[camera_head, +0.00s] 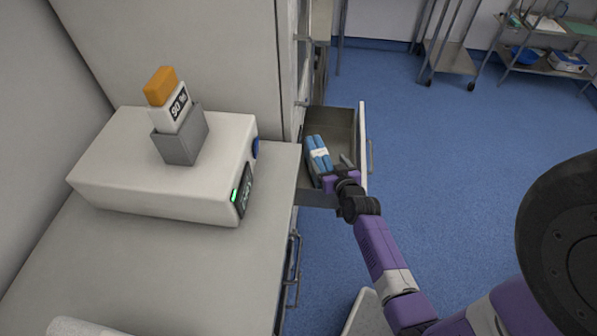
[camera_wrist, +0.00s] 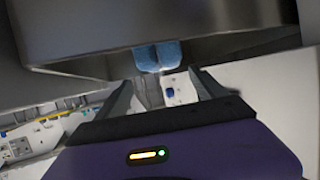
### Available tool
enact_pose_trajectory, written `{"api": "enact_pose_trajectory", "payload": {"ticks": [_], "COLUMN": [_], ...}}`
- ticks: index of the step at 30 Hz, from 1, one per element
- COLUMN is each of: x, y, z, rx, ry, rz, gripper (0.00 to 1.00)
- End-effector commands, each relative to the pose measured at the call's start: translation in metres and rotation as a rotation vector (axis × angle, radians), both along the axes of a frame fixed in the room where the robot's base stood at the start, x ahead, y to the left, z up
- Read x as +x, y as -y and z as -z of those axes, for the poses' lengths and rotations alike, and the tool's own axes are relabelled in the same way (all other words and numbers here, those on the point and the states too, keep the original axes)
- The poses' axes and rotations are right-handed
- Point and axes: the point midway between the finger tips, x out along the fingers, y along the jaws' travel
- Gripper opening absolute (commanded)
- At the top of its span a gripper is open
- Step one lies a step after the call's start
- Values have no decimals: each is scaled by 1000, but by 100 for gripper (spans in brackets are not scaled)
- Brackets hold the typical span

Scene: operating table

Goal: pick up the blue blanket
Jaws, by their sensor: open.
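The blue blanket (camera_head: 318,152) is a folded or rolled blue bundle with a white band. It lies in the open drawer (camera_head: 342,117), towards the left side. My gripper (camera_head: 334,172) is at the near end of the drawer, close to the blanket's near end.
A grey cabinet top (camera_head: 215,262) with a white device (camera_head: 165,165) stands to the left of my arm. The drawer's raised front panel (camera_head: 363,145) is close on the right. Metal carts (camera_head: 453,55) stand far back. Blue floor (camera_head: 440,130) is clear on the right.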

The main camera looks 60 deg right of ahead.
Motion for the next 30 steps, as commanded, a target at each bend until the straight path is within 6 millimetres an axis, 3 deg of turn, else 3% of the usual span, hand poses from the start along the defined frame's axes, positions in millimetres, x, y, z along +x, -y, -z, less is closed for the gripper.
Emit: {"api": "enact_pose_trajectory", "payload": {"ticks": [5, 22, 30], "x": [4, 50, 55], "y": [0, 44, 48], "z": [8, 25, 27], "rx": [2, 1, 0], "ry": [-28, -27, -28], "rz": [-18, -18, -18], "gripper": [80, 80, 80]}}
